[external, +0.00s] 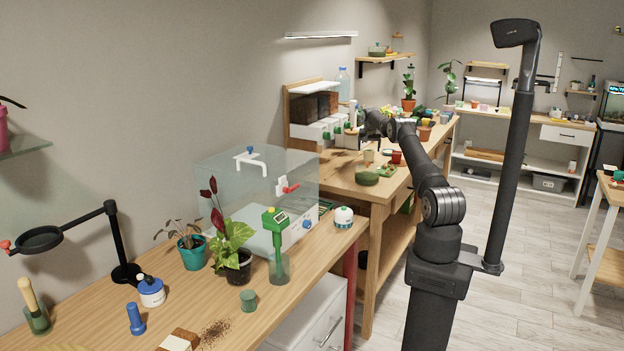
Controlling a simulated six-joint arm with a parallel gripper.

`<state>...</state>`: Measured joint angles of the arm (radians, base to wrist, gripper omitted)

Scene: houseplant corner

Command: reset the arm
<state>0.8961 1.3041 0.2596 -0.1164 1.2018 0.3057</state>
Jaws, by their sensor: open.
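My gripper (352,131) is at the end of my arm, over the back wooden bench in the external view. The arm reaches away from its base toward the left, in front of a rack of white drawers. The gripper is small and dark here, and its jaws are open. I see nothing held between them, though fine detail is hard to make out at this distance.
The back bench (343,178) carries a green pot (367,175), a red cup (396,157) and several small pots. The drawer rack (318,131) stands close to the gripper. A clear box (215,165) and plants stand on the front bench.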

